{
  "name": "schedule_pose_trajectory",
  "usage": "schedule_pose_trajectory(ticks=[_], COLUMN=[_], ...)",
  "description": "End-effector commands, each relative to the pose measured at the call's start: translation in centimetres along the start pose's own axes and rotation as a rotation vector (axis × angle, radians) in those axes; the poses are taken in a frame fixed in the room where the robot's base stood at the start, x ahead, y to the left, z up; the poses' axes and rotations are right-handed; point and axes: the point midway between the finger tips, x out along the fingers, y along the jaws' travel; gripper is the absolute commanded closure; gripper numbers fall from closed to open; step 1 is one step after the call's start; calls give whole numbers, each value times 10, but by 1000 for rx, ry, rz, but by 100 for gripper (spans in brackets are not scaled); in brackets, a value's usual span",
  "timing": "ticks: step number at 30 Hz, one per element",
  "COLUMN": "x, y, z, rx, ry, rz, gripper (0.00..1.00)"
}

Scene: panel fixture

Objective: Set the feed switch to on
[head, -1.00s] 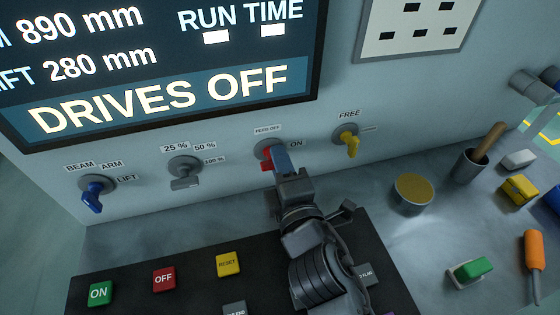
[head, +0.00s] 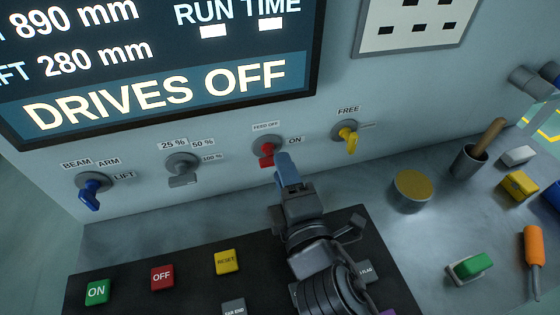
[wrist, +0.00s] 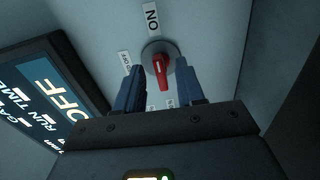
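The feed switch (head: 267,152) is a red handle on a round grey base, on the panel between the "FEED OFF" label (head: 266,126) above and the "ON" label (head: 295,140) to its right. In the head view its handle hangs downward from the base, not toward "ON". My gripper (head: 283,160) is just below and right of the handle, with a small gap showing. In the wrist view my gripper (wrist: 160,82) is open, its two blue fingers apart. The red handle (wrist: 161,73) appears between them, beyond the tips, and nothing is held.
A grey switch (head: 183,170) and a blue switch (head: 91,190) are to the left; a yellow switch (head: 348,138) is to the right. The screen (head: 160,75) reads "DRIVES OFF". A black button box (head: 195,285) lies below. A round yellow-topped tin (head: 412,188) stands on the right.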

Motion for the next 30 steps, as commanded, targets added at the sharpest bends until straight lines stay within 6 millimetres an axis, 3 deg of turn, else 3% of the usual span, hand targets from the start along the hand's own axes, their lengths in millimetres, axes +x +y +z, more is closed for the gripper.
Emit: schedule_pose_trajectory(ticks=[3,9,26,30], x=[-20,-39,-42,-42], y=[-2,-1,0,9], z=[0,0,0,0], rx=[1,0,0,0], ry=[0,0,0,0], rz=[-2,0,0,0], gripper=[62,62,62,62])
